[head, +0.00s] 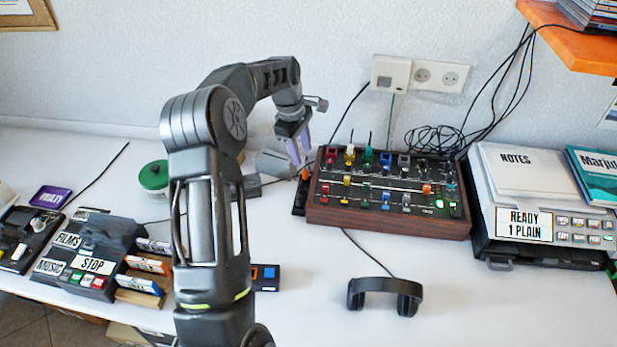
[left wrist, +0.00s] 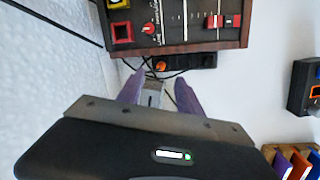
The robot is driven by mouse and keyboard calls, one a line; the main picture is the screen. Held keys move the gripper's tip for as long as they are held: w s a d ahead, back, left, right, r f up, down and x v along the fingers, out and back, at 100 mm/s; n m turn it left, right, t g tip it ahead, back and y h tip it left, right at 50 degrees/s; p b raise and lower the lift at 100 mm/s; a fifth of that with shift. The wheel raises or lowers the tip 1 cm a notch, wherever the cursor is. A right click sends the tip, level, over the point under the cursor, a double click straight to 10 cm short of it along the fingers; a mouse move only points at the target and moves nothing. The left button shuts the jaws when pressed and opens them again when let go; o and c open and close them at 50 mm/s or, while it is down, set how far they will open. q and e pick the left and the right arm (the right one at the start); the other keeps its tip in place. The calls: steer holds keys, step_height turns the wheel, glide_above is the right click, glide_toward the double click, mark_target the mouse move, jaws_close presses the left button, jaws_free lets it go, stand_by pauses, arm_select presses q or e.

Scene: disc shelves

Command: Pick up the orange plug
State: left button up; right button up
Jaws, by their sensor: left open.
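The orange plug (left wrist: 160,66) sits in a black socket strip (left wrist: 195,61) beside the mixer's wooden side in the left wrist view. In the head view the orange plug (head: 305,174) shows just below my left gripper, at the left end of the mixer (head: 390,216). My left gripper (head: 299,160) points down with its purple fingers apart and nothing between them. In the left wrist view the left gripper's fingertips (left wrist: 156,78) lie a little short of the plug, one to either side of its line. My right gripper is in neither view.
Several colored plugs and knobs cover the mixer. Dark cables run by the strip and up to the wall sockets (head: 440,76). Headphones (head: 385,292) lie in front. The front right table is clear.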

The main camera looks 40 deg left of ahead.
mark_target(305, 171)
arm_select(q)
steer(key=shift+w+d+f, duration=0.1)
steer(key=shift+w+f, duration=0.05)
steer(key=shift+f, duration=1.1)
steer(key=f, duration=0.1)
steer(key=f+p, duration=0.1)
steer(key=f, duration=0.3)
steer(key=shift+w+d+f+p, duration=0.1)
steer(key=shift+w+p, duration=0.2)
steer(key=shift+p, duration=0.1)
steer(key=shift+c, duration=0.2)
jaws_close()
